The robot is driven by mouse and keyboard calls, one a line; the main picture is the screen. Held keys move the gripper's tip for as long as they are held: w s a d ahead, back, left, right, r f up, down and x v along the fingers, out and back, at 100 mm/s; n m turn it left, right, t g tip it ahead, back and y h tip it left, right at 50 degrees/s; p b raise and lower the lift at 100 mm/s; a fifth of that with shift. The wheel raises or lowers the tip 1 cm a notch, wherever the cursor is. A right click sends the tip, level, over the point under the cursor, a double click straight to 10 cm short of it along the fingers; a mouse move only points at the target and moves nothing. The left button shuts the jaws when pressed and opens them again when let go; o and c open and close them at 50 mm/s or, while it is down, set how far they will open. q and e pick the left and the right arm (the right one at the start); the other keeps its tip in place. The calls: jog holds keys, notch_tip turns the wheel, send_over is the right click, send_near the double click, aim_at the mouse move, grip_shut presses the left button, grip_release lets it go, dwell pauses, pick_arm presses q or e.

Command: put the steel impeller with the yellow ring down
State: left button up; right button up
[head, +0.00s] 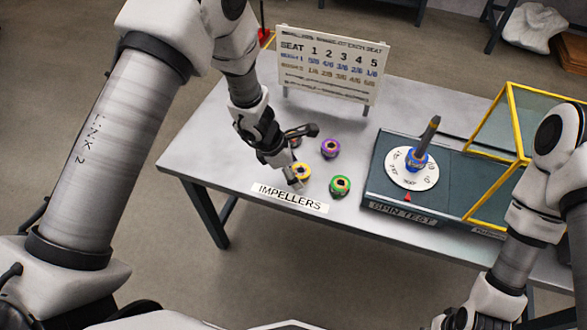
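The steel impeller with the yellow ring (303,172) is on the grey table, just behind the IMPELLERS label. My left gripper (304,158) is over it from the left, with its fingers spread wide. One dark finger reaches out behind the impeller, and the other comes down at its near left side, partly covering it. I cannot tell whether this nearer finger touches it.
A purple-ringed impeller (330,148) and a green-ringed impeller (340,186) stand close by on the table (230,130). A seat chart (332,65) stands behind. The spin test unit (385,175) is right, with a blue-ringed part (418,162) on its dial and a yellow-framed guard (509,92).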

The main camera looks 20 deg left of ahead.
pick_arm(q)
jog(key=shift+r, duration=0.1)
jog(key=shift+r+p, duration=0.3)
jog(key=shift+p, duration=0.15)
jog(key=p+v, duration=0.3)
jog(key=v, duration=0.9)
jog(key=s+a+f+m+g+y, duration=0.2)
jog(key=s+a+f+m+y, duration=0.15)
jog(key=s+f+m, duration=0.35)
jog(key=s+a+f+m+g+y, duration=0.1)
jog(key=s+a+f+m+y, duration=0.1)
jog(key=s+a+f+m, duration=0.5)
jog(key=s+d+f+m, duration=0.2)
jog(key=s+m, duration=0.2)
jog(key=s, duration=0.1)
jog(key=s+d+f+m+h, duration=0.1)
jog(key=s+d+f+m, duration=0.1)
jog(key=s+m, duration=0.3)
jog(key=shift+s+d+f+t, duration=0.35)
jog(key=shift+s+d+t, duration=0.1)
jog(key=shift+s, duration=0.25)
jog(key=shift+h, duration=0.25)
